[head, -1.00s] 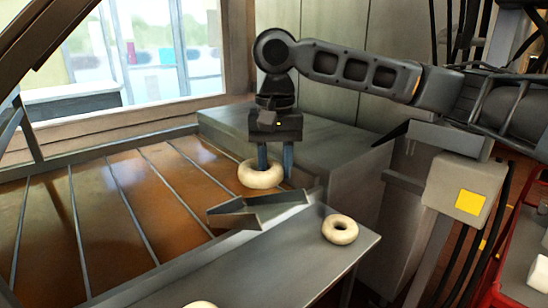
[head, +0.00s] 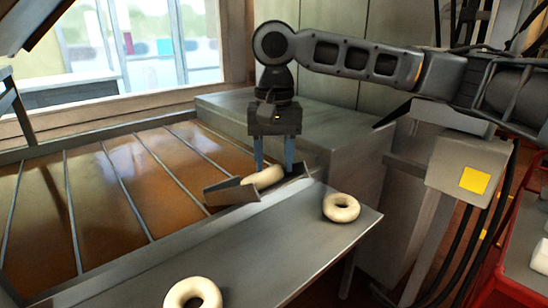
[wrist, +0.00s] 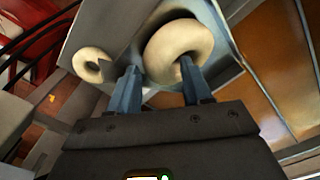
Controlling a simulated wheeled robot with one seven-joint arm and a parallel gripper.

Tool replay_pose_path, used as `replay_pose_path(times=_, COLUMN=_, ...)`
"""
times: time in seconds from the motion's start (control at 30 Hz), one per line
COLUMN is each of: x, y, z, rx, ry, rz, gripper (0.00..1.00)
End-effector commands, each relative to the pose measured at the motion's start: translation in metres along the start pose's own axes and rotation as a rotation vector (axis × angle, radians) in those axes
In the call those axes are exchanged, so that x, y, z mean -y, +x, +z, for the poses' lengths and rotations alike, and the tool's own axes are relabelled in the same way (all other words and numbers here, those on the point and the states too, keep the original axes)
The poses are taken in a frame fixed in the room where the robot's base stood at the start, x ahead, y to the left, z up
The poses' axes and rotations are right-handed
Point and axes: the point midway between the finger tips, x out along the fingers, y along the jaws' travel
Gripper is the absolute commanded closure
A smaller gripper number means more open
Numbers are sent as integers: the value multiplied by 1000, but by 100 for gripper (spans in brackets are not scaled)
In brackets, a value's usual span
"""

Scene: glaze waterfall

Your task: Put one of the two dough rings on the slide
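A pale dough ring (head: 262,177) rests tilted in the grey metal slide (head: 232,195), between its raised sides. My gripper (head: 274,165) is right above it, fingers pointing down. In the wrist view the ring (wrist: 165,45) has one finger of my gripper (wrist: 160,72) in its hole and the other outside its rim. A dark gap shows beside the finger in the hole, so the fingers look open around the ring's wall. Two more dough rings lie flat on the grey bench: one near its right end (head: 341,208), one at the front (head: 193,294).
The grey bench (head: 255,240) is clear between its two rings. Behind the slide is a vat of brown glaze (head: 110,190) crossed by thin bars. A grey box (head: 290,125) stands behind my gripper. A red cart (head: 515,255) is at the right.

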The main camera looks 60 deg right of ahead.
Motion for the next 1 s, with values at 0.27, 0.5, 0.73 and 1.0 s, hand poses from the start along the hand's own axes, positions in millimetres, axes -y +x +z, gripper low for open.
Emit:
replay_pose_path(times=0.27, x=0, y=0, z=0, rx=1, ry=0, rz=2, gripper=32)
replay_pose_path(times=0.5, x=-1, y=1, z=0, rx=1, ry=2, rz=4, gripper=32)
replay_pose_path(times=0.73, x=-1, y=-17, z=-1, rx=-2, ry=2, rz=2, gripper=32)
replay_pose_path(times=1.0, x=1, y=-60, z=-1, rx=-2, ry=1, rz=-1, gripper=32)
